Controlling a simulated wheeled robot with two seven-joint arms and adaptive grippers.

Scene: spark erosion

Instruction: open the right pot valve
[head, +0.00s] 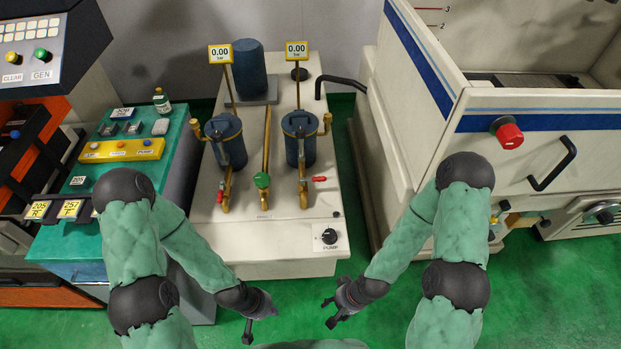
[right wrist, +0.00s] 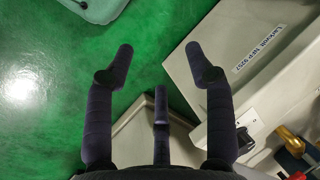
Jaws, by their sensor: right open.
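Two blue filter pots stand on the cream pump cabinet. The right pot (head: 300,143) has a brass pipe (head: 303,192) below it, with a red valve lever (head: 319,179) pointing out to the right. The left pot (head: 227,143) has its own red lever (head: 221,196), which looks more upright. My right gripper (head: 338,308) is open and empty, over the floor in front of the cabinet. Its spread fingers (right wrist: 158,62) show in the right wrist view with nothing between them. My left gripper (head: 260,314) hangs low in front of the cabinet, apart from both valves; its finger opening is unclear.
A green-handled valve (head: 262,180) stands between the pots. Gauges (head: 297,51) reading 0.00 rise behind. A black pump knob (head: 329,236) sits at the cabinet's front right. The large machine (head: 400,130) is to the right, the green console (head: 120,190) left. Green floor is clear in front.

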